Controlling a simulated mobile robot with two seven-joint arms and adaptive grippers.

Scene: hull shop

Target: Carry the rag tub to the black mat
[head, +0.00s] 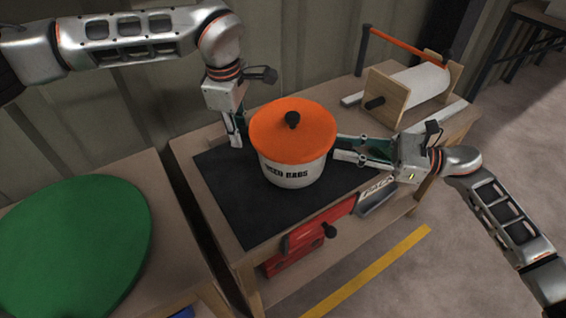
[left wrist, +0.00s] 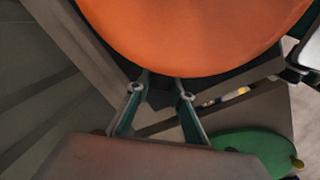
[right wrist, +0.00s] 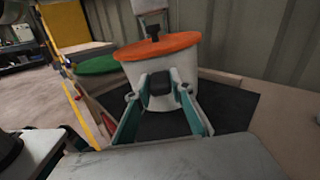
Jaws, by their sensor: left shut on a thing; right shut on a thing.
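The rag tub (head: 291,174) is white with dark lettering and an orange lid (head: 293,131) with a black knob. It is upright on or just above the black mat (head: 228,194); I cannot tell if its base touches. My left gripper (head: 238,138) is shut on the tub's left side; in the left wrist view the orange lid (left wrist: 195,35) hides the grip. My right gripper (head: 345,148) is shut on the tub's right side. In the right wrist view its fingers (right wrist: 160,92) meet a dark handle on the tub (right wrist: 180,72).
A bench (head: 196,158) carries the mat. A paper roll (head: 415,88) on a wooden stand with an orange bar sits at the back right. Red things (head: 300,250) are below the front edge. A green disc (head: 75,250) lies on the left table.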

